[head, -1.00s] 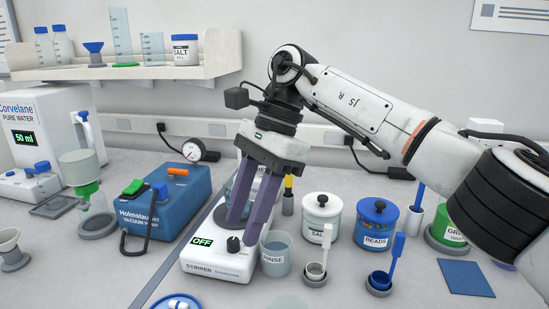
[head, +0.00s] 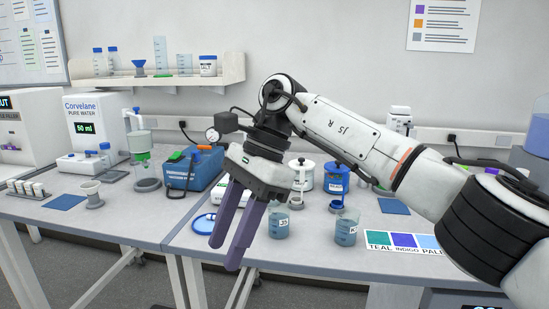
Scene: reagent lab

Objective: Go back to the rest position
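My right gripper (head: 225,256) hangs in front of the bench, pointing down and a little left. Its two purple fingers are apart with nothing between them. Its arm comes in from the right edge, with the elbow at the lower right. The gripper's body and fingers hide most of the white stirrer (head: 222,190) behind them. My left gripper is not in view.
The bench front edge (head: 330,271) lies behind my gripper. Two labelled beakers (head: 277,222) (head: 346,228) stand near it. A blue vacuum pump (head: 207,167), a blue-lidded beads jar (head: 336,178) and colour cards (head: 404,241) are also on the bench. Grey floor shows lower left.

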